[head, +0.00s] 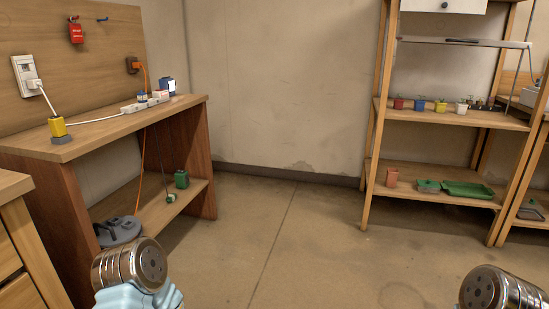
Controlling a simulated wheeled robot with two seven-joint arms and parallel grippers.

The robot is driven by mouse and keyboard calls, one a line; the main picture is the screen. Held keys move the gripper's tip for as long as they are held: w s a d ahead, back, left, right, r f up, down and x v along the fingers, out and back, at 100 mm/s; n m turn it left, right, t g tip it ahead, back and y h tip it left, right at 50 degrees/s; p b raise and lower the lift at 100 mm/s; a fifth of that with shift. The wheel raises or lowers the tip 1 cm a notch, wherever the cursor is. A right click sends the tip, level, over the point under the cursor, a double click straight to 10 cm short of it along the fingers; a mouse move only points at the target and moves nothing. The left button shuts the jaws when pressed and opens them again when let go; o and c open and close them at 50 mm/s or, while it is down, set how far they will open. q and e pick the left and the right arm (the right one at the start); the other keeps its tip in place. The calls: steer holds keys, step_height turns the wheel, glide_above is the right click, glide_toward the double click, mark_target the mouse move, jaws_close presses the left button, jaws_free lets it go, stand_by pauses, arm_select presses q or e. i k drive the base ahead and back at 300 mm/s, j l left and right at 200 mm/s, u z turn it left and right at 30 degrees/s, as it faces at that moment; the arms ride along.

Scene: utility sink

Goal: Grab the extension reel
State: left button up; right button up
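No object is plainly recognisable as the extension reel. A dark grey rounded object (119,230) on the low shelf of the left bench may be it. An orange cord (141,180) hangs from a plug at the back panel down toward this object; whether they join is unclear. My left arm's metal link stands just in front of it at the bottom left and overlaps its lower edge. My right arm's metal link shows at the bottom right. No fingers of either gripper are in view.
The left bench top (100,128) carries a white power strip (145,103), a yellow plug-like item (58,128) and a blue box (168,86). A small green item (181,179) sits on its low shelf. A wooden rack (435,190) stands right. The middle floor is clear.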

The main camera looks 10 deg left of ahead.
mark_target(115, 227)
steer(key=i+l+u, duration=0.1)
steer(key=i+u, duration=0.3)
steer(key=i+l+u, duration=0.25)
steer(key=i+u, duration=0.2)
steer(key=i+l+u, duration=0.4)
steer(key=i, duration=0.1)
